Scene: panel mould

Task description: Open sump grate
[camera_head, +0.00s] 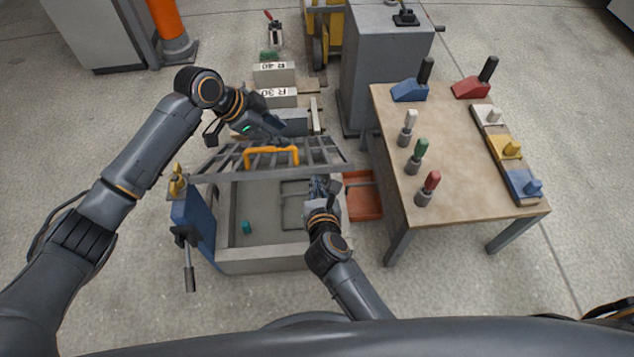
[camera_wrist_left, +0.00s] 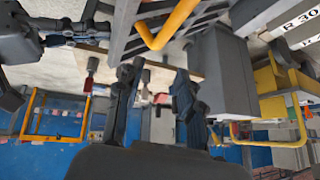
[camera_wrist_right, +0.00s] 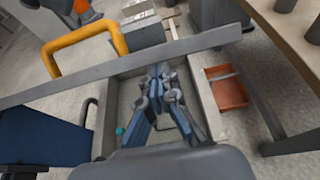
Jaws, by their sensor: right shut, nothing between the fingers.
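The grey barred sump grate (camera_head: 225,165) stands tilted up over the rectangular sump (camera_head: 265,263), its yellow handle (camera_head: 272,151) on the near bar. The handle also shows in the left wrist view (camera_wrist_left: 172,22) and the right wrist view (camera_wrist_right: 85,40). My left gripper (camera_head: 268,124) is beyond the grate, close to its bars; its fingers are apart with nothing seen between them (camera_wrist_left: 158,75). Whether it touches the grate is unclear. My right gripper (camera_head: 320,186) is shut and empty, at the sump's right side below the grate's near bar; it also shows in the right wrist view (camera_wrist_right: 160,75).
A blue box (camera_head: 195,222) with a hanging lever is at the sump's left wall. A small teal object (camera_head: 246,227) lies inside the sump. An orange tray (camera_head: 363,203) sits right of it, before the tool table (camera_head: 455,185). Labelled blocks (camera_head: 274,73) and a grey cabinet (camera_head: 378,75) stand beyond.

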